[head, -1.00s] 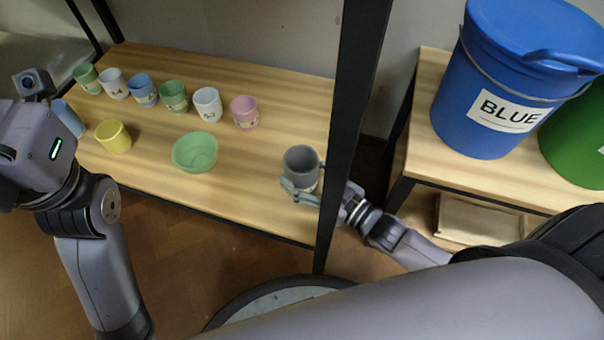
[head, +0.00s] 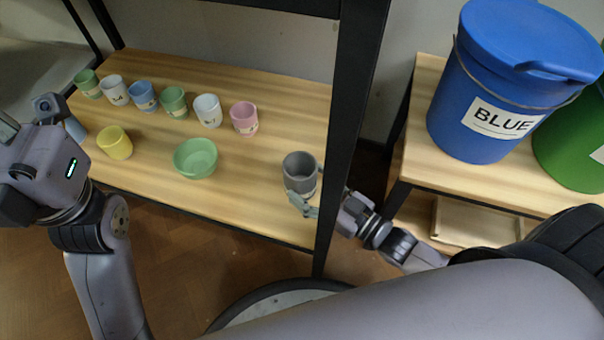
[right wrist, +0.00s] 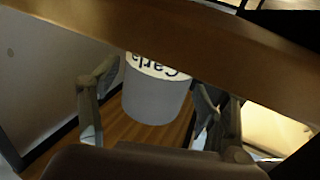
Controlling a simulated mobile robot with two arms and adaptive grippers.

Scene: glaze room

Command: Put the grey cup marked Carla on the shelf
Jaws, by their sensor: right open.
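The grey cup (head: 300,171) stands upright on the wooden shelf (head: 255,205) near its right end, beside the black post. In the right wrist view the cup (right wrist: 155,100) shows its "Carla" label, upside down in the picture, between the two spread fingers. My right gripper (head: 312,193) is open at the cup's front and right side, partly hidden by the post. I cannot tell whether a finger still touches the cup. My left arm is at the left edge; its gripper (head: 15,135) is partly cut off and its jaw is unclear.
A back row of cups includes a pink cup (head: 244,118) and a white cup (head: 208,110). A green bowl (head: 196,158) and a yellow cup (head: 115,142) stand in front. The black post (head: 345,130) is close to my right gripper. A blue bucket (head: 450,115) stands right.

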